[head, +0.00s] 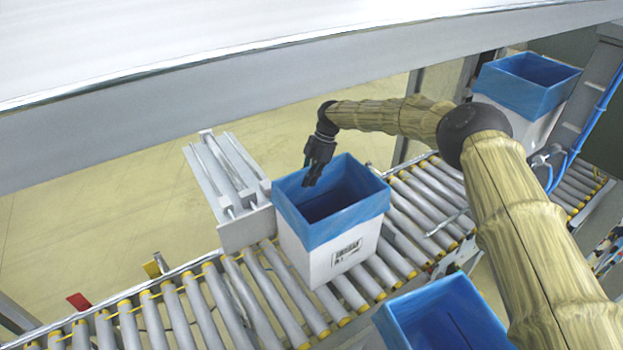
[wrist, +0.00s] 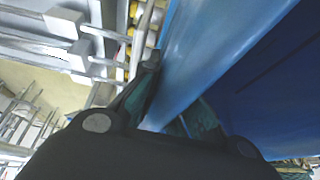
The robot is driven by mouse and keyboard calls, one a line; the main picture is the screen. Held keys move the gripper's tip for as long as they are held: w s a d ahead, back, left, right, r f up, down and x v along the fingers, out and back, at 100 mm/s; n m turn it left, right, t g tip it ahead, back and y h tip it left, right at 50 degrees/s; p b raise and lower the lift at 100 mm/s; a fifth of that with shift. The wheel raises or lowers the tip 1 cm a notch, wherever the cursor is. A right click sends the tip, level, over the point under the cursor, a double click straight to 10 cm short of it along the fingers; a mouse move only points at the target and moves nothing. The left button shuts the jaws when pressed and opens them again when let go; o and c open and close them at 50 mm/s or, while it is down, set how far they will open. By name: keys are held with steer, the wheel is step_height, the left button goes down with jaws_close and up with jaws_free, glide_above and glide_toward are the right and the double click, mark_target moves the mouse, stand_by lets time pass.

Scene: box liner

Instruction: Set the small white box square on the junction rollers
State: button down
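The small white box (head: 325,264) has a blue liner folded over its rim and a printed label on its front. It stands upright on the conveyor rollers in the middle of the head view, beside a grey metal bracket. My gripper (head: 308,180) points down at the box's back-left rim. In the wrist view my gripper (wrist: 172,100) has one finger outside the blue liner wall (wrist: 205,45) and the other on the inner side, partly hidden in shadow. I cannot tell whether the fingers press on the wall.
The roller conveyor (head: 262,295) runs diagonally, with free rollers left of the box. A grey frame with bars (head: 225,170) stands behind it. Other blue-lined boxes stand at the front (head: 440,312) and back right (head: 520,82). A large pale beam (head: 270,85) crosses above.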

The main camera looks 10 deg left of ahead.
steer(key=shift+a, duration=0.1)
steer(key=c, duration=1.6)
jaws_free()
steer(key=shift+c, duration=0.2)
steer(key=shift+r, duration=0.15)
steer(key=b+v, duration=0.4)
steer(key=v, duration=0.8)
